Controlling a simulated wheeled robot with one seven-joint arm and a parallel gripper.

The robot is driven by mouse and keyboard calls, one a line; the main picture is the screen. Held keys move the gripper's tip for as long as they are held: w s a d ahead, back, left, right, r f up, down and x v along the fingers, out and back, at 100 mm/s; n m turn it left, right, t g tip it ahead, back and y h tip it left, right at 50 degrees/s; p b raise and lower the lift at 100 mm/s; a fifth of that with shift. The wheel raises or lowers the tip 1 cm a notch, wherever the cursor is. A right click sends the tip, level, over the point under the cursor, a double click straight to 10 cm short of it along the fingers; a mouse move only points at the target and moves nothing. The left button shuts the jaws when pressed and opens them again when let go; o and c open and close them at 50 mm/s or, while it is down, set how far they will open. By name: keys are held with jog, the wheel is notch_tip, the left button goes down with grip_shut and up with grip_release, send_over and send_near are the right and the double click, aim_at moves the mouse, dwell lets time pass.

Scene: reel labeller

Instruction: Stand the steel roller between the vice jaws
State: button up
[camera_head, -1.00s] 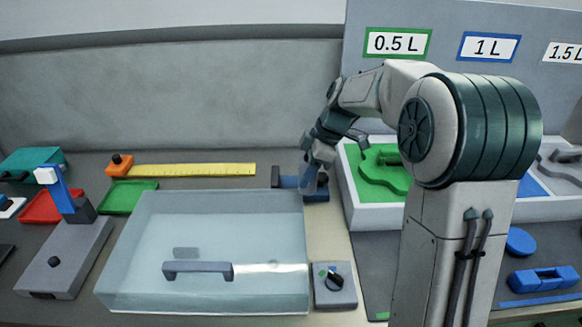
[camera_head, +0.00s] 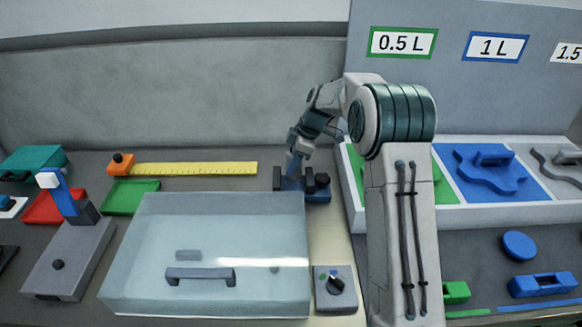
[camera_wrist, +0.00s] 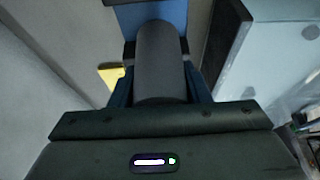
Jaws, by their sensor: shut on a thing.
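The steel roller (camera_wrist: 162,60) is a dark grey cylinder in the wrist view. My gripper (camera_wrist: 160,88) is shut on it, with a blue finger on each side. The blue vice (camera_head: 318,194) with dark jaws stands behind the clear-lidded box in the head view. Its blue body (camera_wrist: 172,14) also shows past the roller's far end in the wrist view. In the head view my gripper (camera_head: 294,170) points down over the vice's left part. The roller cannot be made out there, and I cannot tell whether it touches the vice.
A clear-lidded box (camera_head: 135,270) with a grey handle stands in front of the vice. A yellow ruler (camera_head: 195,169) lies to the left. A white-rimmed tray (camera_head: 450,217) with coloured sections is on the right. A knob box (camera_head: 347,303) sits in front.

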jog(key=shift+w+a+f, duration=0.2)
jog(key=shift+w+f, duration=0.05)
jog(key=shift+w, duration=0.1)
jog(key=shift+f+p, duration=0.5)
jog(key=shift+f, duration=1.6)
jog(key=o, duration=1.3)
jog(key=shift+c, duration=0.2)
